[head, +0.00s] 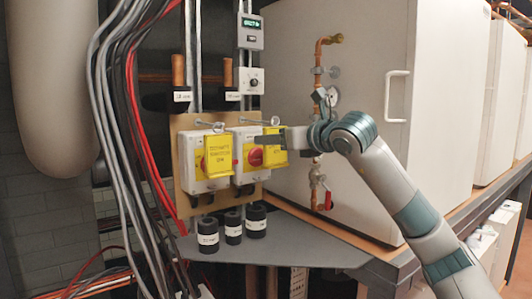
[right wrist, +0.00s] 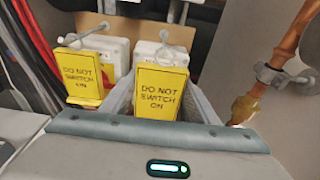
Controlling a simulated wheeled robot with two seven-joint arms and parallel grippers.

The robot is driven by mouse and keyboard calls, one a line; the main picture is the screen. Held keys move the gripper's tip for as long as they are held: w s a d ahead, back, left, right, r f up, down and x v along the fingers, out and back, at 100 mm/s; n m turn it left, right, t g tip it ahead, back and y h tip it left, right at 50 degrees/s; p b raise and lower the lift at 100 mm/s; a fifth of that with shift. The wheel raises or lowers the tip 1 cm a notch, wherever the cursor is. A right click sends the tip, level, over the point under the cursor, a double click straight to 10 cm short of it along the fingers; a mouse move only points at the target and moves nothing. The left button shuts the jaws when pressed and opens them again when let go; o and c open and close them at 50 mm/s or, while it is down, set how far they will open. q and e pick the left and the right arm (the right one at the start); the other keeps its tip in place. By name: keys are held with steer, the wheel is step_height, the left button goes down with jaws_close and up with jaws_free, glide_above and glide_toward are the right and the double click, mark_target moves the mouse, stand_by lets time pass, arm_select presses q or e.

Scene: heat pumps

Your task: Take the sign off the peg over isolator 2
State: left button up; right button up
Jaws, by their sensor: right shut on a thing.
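Two white isolators with red knobs sit side by side on a tan backboard (head: 187,133), the left one (head: 194,160) and the right one (head: 240,140). A peg with a round end juts out over each, the left peg (head: 210,124) and the right peg (head: 262,121). A yellow "DO NOT SWITCH ON" sign (head: 220,158) hangs before the left isolator. My right gripper (head: 272,140) is shut on the other yellow sign (right wrist: 160,92), in front of the right isolator's right side. I cannot tell whether this sign still hangs on its peg (right wrist: 166,37). My left gripper is out of view.
Loose cables (head: 125,110) run down on the left. Copper pipework with a red-handled valve (head: 327,199) stands right of the board, near my right arm. Several black cylinders (head: 208,236) stand on the grey shelf (head: 300,243) below. A large white cabinet (head: 380,60) is behind.

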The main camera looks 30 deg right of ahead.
steer(key=shift+s+d+b, duration=0.15)
steer(key=shift+s+b, duration=0.9)
steer(key=shift+s, duration=0.95)
